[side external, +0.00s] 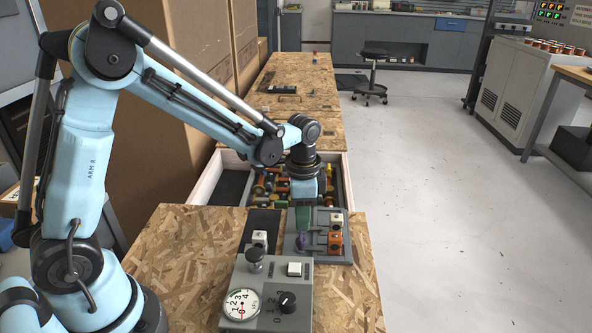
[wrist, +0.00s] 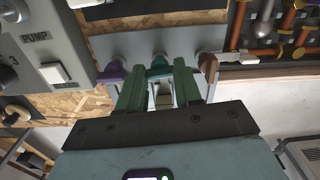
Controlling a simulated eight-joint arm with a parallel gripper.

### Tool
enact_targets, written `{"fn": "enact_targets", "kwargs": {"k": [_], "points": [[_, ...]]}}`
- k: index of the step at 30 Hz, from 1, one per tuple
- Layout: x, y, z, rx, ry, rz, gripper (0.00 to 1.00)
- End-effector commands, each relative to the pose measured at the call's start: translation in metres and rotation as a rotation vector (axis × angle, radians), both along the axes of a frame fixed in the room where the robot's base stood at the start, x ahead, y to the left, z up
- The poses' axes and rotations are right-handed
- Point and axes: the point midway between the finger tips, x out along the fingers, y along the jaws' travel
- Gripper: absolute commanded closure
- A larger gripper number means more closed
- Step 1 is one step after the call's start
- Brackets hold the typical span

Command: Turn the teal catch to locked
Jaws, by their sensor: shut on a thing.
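The teal catch (wrist: 158,63) shows in the wrist view on a grey panel (wrist: 130,43). My gripper (wrist: 158,76) has its two green fingers on either side of the catch and is shut on it. In the side external view my gripper (side external: 303,218) points down at the grey panel (side external: 328,257), and its fingers hide the teal catch. Which way the catch is turned cannot be told.
A purple catch (wrist: 112,73) is left of the teal one and a brown catch (wrist: 207,64) is right. A grey box with a gauge (side external: 241,304) and knob (side external: 287,302) stands in front. Behind is an open drawer (side external: 202,180) with pipes and valves.

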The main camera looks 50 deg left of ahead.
Motion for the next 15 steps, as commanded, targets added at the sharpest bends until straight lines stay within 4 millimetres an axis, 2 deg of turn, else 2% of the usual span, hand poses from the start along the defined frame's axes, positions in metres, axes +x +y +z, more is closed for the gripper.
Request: {"fn": "enact_targets", "kwargs": {"k": [6,15], "points": [[0.0003,-0.0001,0.0007,-0.001,-0.001,-0.081,0.96],[0.0004,-0.0002,0.0007,-0.001,-0.001,-0.115,0.96]]}}
